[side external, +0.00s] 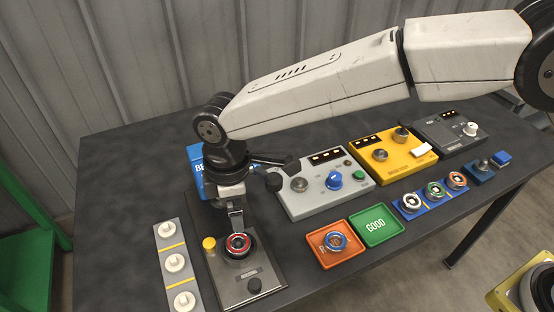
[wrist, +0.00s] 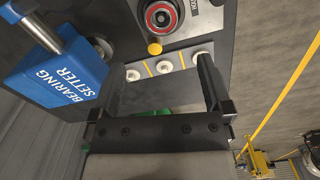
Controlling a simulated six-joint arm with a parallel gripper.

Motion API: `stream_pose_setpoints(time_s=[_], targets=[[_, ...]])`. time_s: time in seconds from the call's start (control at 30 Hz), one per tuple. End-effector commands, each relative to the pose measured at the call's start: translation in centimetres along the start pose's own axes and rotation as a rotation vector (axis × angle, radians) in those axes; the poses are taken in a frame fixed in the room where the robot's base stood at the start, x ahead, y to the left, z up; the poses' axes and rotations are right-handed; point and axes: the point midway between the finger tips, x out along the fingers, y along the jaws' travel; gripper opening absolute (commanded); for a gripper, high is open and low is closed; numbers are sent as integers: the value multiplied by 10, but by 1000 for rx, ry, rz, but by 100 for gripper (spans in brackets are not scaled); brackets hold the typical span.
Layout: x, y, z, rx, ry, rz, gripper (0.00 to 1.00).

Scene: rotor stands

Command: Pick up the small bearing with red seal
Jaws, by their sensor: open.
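A bearing with a red seal (side external: 238,244) sits in a dark round seat on the grey plate fixture (side external: 262,285). It also shows at the top of the wrist view (wrist: 160,16). Another ring with a reddish seal (side external: 457,180) sits at the far end of the blue rack (side external: 423,208); I cannot tell which of the two is smaller. My gripper (side external: 237,228) points down close above the fixture's bearing. In the wrist view my gripper (wrist: 161,65) has its fingers wide apart with nothing between them, and the bearing lies beyond the tips.
A strip with white pegs (side external: 174,262) and a yellow knob (side external: 209,244) are left of the bearing. A blue bearing setter (wrist: 58,72) stands behind. An orange tray (side external: 322,259) holds a bearing; the green GOOD tray (side external: 376,226) is empty. Control boxes (side external: 313,205) line the back.

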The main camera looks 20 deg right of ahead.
Motion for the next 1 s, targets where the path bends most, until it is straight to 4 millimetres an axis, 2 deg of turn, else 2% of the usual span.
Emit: stream_pose_setpoints(time_s=[0.1,0.2,0.47,0.8,1.0], targets=[[21,0,0,1,-2,-1,100],[32,0,0,1,-1,-1,100],[38,0,0,2,1,0,100],[61,0,0,2,0,0,100],[63,0,0,2,1,1,100]])
